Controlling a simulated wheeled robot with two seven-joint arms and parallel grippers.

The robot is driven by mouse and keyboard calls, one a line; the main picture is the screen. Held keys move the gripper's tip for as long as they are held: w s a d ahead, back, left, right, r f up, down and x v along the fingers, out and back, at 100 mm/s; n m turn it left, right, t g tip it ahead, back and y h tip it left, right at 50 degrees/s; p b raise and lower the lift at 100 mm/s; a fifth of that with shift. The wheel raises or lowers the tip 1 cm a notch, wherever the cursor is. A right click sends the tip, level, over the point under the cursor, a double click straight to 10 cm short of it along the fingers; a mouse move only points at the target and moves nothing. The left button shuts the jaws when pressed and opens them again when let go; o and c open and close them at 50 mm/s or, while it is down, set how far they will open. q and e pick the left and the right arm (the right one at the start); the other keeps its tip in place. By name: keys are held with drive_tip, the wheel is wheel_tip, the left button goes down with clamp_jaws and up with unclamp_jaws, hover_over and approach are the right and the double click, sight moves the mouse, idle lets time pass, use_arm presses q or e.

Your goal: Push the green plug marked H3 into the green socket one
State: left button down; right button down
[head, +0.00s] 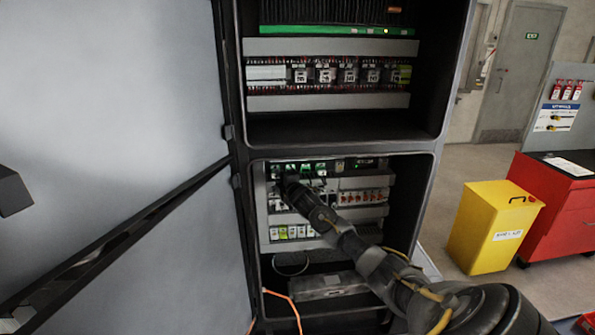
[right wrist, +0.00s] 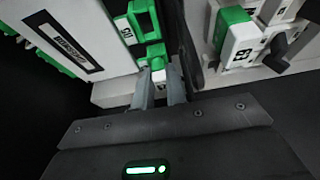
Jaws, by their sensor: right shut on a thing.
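My right gripper (head: 287,181) reaches into the lower bay of the open cabinet, at the left end of the top row of green-lit modules. In the right wrist view the gripper (right wrist: 160,88) is shut on a small green and white piece (right wrist: 157,64), which looks like the green plug; no H3 mark is readable on it. A green connector (right wrist: 140,22) with a partly readable label is just beyond the fingertips, against a white module. I cannot tell whether the held piece is seated in a socket.
A green and white block (right wrist: 238,40) with a dark knob is close right of the fingers. The cabinet door (head: 110,130) stands open at left. Red switches (head: 362,197) sit right of my arm. A yellow bin (head: 492,228) and red cabinet (head: 556,205) stand outside, right.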

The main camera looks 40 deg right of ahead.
drive_tip(key=shift+w+d, duration=0.1)
idle(0.4)
drive_tip(key=c, duration=1.3)
unclamp_jaws()
drive_tip(key=shift+c, duration=0.2)
drive_tip(key=b+v, duration=0.4)
drive_tip(key=v, duration=0.6)
drive_tip(key=shift+s, duration=0.4)
